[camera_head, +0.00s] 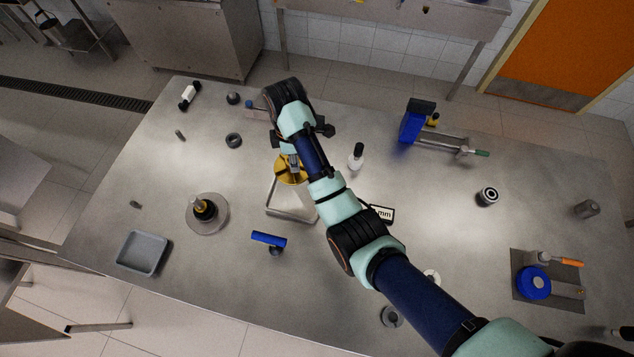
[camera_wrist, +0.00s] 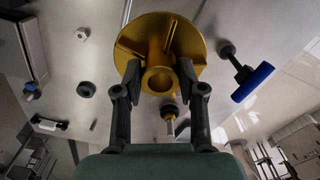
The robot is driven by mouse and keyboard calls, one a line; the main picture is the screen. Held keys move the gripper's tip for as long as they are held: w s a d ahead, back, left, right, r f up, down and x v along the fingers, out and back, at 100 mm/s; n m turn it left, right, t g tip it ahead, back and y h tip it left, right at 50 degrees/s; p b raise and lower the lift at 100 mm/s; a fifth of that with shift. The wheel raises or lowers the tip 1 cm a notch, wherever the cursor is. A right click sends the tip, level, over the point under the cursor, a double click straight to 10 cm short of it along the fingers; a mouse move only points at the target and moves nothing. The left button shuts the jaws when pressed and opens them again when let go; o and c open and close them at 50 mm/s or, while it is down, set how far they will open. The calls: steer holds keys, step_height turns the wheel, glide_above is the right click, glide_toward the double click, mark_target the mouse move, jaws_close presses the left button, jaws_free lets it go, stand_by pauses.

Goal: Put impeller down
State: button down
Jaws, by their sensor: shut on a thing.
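The impeller is a gold disc with fins and a round hub. In the head view the impeller (camera_head: 288,172) shows as a yellow piece under my arm's end, at the far end of an open metal tray (camera_head: 291,214). In the wrist view the impeller (camera_wrist: 185,38) fills the upper middle, its hub turned towards the camera. My gripper (camera_wrist: 160,82) has its two dark fingers on either side of the hub, shut on the impeller. In the head view my gripper (camera_head: 292,160) is partly hidden by my arm. I cannot tell whether the impeller touches the tray or table.
A round metal disc with a dark post (camera_head: 206,209) stands left of the tray. A blue-handled tool (camera_head: 268,240) lies in front. A white bottle (camera_head: 356,157) stands to the right. A grey tray (camera_head: 142,252) sits near the left edge. Bare table lies between these.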

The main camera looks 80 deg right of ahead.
steer(key=shift+w+f+b, duration=0.15)
steer(key=shift+f+b, duration=0.05)
steer(key=shift+b, duration=0.1)
steer(key=shift+w+f+b, duration=0.1)
steer(key=shift+f+b, duration=4.3)
steer(key=shift+f, duration=5.35)
steer(key=shift+f, duration=0.15)
steer(key=c, duration=0.7)
jaws_free()
